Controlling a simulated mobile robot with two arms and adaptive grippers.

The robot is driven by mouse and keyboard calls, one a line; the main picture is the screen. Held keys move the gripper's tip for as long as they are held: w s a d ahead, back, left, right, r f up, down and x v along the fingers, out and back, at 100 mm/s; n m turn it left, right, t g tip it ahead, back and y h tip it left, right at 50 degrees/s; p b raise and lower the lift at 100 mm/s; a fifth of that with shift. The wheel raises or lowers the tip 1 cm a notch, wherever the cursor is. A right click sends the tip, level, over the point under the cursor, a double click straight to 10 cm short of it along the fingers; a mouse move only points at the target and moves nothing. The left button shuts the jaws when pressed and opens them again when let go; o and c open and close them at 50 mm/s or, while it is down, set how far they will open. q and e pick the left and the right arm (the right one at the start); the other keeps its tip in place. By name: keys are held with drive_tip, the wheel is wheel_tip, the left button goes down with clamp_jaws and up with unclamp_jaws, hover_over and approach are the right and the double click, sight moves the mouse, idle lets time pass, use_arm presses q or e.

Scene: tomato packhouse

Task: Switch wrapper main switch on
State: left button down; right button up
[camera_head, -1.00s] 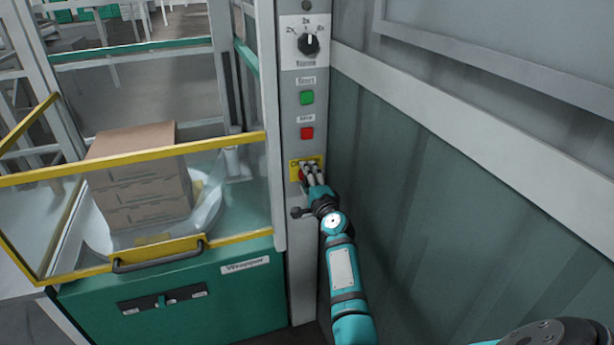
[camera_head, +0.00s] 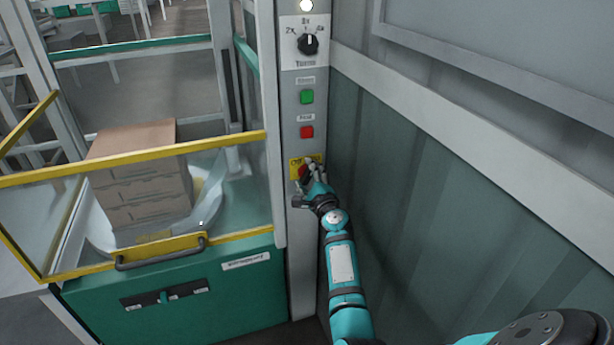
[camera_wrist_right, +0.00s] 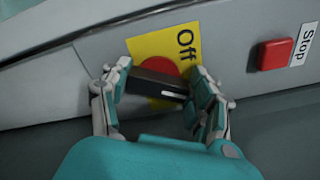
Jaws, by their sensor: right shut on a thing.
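The wrapper's main switch is a red disc (camera_wrist_right: 158,66) with a dark bar handle (camera_wrist_right: 160,84) on a yellow plate (camera_wrist_right: 142,48) marked "Off". In the head view the yellow plate (camera_head: 295,166) and the red disc (camera_head: 303,173) sit low on the grey control post, partly covered by my right gripper (camera_head: 310,172). My right gripper also shows in the wrist view (camera_wrist_right: 155,88), its fingers closed on either side of the handle. A lamp (camera_head: 306,5) at the top of the post is lit white. My left gripper is not in view.
Above the switch on the post (camera_head: 301,262) are a red Stop button (camera_head: 307,132), a green button (camera_head: 307,97) and a black selector knob (camera_head: 308,43). A green ribbed wall (camera_head: 440,210) stands close on the right. Stacked cartons (camera_head: 143,185) stand behind the yellow-framed guard (camera_head: 130,159).

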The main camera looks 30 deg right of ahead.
drive_tip(key=shift+f, duration=0.25)
drive_tip(key=o, duration=1.2)
drive_tip(key=shift+r, duration=0.15)
drive_tip(key=v, duration=0.7)
drive_tip(key=shift+s, duration=0.3)
